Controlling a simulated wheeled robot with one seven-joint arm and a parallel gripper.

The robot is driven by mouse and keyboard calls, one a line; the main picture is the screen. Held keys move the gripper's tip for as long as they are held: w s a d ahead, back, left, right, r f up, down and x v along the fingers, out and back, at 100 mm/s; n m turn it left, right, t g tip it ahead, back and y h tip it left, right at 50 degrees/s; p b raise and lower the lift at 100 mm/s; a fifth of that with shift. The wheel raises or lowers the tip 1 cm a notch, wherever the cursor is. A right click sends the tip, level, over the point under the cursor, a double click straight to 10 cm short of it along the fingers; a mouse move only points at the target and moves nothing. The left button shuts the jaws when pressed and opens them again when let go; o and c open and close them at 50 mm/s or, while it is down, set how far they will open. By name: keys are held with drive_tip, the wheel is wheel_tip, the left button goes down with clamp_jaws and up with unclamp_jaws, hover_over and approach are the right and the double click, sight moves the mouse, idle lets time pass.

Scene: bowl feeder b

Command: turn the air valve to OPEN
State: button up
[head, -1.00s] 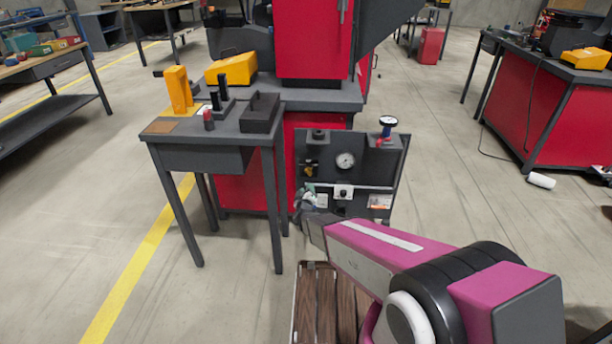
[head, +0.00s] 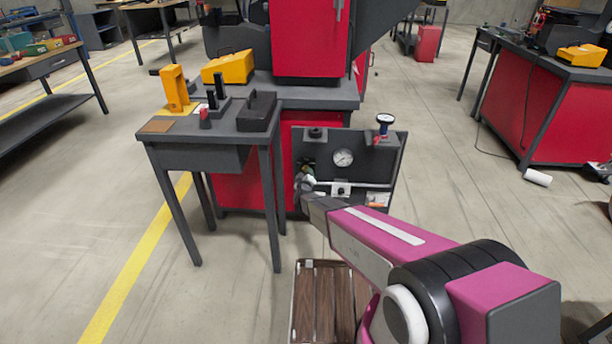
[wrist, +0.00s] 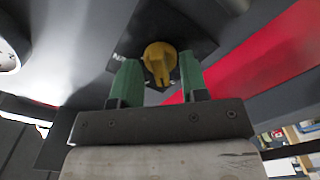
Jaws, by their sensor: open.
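The air valve's yellow knob (wrist: 160,62) shows in the wrist view, on a dark square plate (wrist: 190,32) fixed to the grey panel. My gripper (wrist: 158,80) has two green fingers, apart, one on each side of the knob's lower part. I cannot tell whether either finger touches the knob. Any OPEN marking is not readable. In the head view, the grey air panel (head: 370,160) stands at the front of the red machine, and my arm's end covers its left part. The knob is hidden there behind my wrist.
The panel also bears a round gauge (head: 343,158), and a second small gauge (head: 385,120) stands on its top. A grey table (head: 190,145) with a dark bin (head: 257,112) stands left of the panel. A slatted wooden surface (head: 328,300) lies below my arm. Floor right of the panel is clear.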

clamp_jaws()
drive_tip(key=shift+a+m, duration=0.2)
drive_tip(key=shift+m, duration=4.3)
drive_tip(key=shift+a+m, duration=0.15)
drive_tip(key=shift+m, duration=4.35)
